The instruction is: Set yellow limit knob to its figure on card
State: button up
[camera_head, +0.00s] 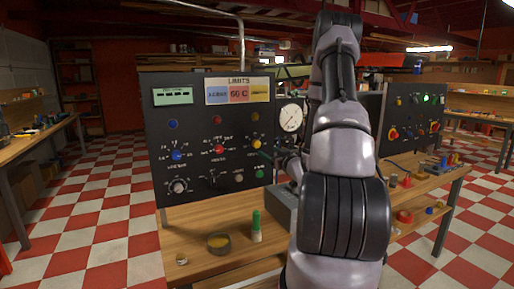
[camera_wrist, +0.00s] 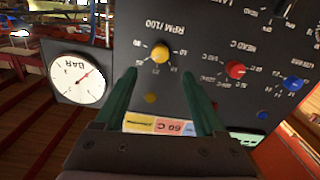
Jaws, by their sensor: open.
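The yellow knob (camera_head: 256,143) is on the black panel at the upper right of its knob group. In the wrist view, which is upside down, the yellow knob (camera_wrist: 160,53) sits on a dial marked RPM /100; its exact setting is too small to read. My gripper (camera_wrist: 159,74) is open, its two green fingers apart on either side of the line to the knob, tips short of it and not visibly touching. The LIMITS card (camera_head: 238,91) has blue, red and yellow fields; the yellow figure (camera_wrist: 138,123) is not readable.
The red knob (camera_wrist: 235,69) and blue knob (camera_wrist: 291,83) are beside the yellow one. A round BAR gauge (camera_wrist: 77,80) stands at the panel's edge. A green-capped marker-like item (camera_head: 256,226) and a round tin (camera_head: 219,243) are on the bench below.

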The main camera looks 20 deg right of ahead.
aim_at(258, 145)
jog(key=w, duration=1)
jog(key=shift+w+a, duration=0.1)
jog(key=shift+a, duration=0.05)
grip_shut()
